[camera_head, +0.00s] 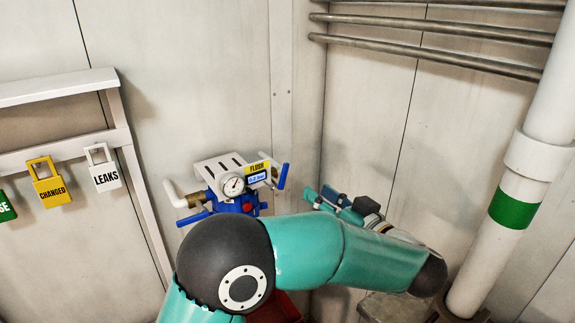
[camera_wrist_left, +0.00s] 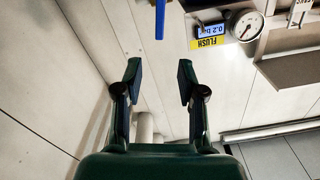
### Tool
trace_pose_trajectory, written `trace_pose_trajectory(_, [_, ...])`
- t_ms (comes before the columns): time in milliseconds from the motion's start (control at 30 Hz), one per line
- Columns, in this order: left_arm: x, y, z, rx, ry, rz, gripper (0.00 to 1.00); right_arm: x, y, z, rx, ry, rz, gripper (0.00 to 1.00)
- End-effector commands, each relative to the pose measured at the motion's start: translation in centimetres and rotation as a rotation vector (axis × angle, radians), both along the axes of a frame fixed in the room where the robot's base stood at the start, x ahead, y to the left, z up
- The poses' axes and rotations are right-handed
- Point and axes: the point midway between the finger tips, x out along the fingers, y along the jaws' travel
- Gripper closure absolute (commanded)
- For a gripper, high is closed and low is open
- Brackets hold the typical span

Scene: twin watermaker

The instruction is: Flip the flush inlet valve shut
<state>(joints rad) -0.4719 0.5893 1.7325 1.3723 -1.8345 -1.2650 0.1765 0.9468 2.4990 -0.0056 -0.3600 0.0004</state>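The flush unit has a blue body (camera_head: 235,200), a round gauge (camera_head: 234,186), a small display and a yellow FLUSH label (camera_head: 257,167). A blue lever (camera_head: 283,176) stands steeply upright at its right side; a second blue lever (camera_head: 195,217) lies nearly level at its lower left. I cannot tell from labels which is the inlet valve. My left gripper (camera_head: 318,197) is right of the unit, apart from the upright lever. In the left wrist view the gripper (camera_wrist_left: 159,72) is open and empty, and a blue lever (camera_wrist_left: 160,18) shows beyond the fingertips. My right gripper is out of view.
A white pipe (camera_head: 175,194) joins the unit's left side. A white rack with padlocks (camera_head: 50,183) is at the left. A thick white pipe with a green band (camera_head: 514,207) stands at the right. Metal rails (camera_head: 440,50) cross the upper wall. My left arm hides the area below the unit.

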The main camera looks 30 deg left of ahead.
Motion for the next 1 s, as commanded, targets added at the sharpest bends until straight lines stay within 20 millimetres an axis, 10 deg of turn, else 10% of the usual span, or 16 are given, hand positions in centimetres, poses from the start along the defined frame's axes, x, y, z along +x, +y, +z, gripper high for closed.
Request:
trace_pose_trajectory(500, [4.3, 9.8, 0.1, 0.0, 0.0, -0.003, 0.6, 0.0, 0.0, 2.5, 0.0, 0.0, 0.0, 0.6])
trace_pose_trajectory(1000, [5.4, 12.0, -0.1, 0.001, 0.0, -0.009, 0.6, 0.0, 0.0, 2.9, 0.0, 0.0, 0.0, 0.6])
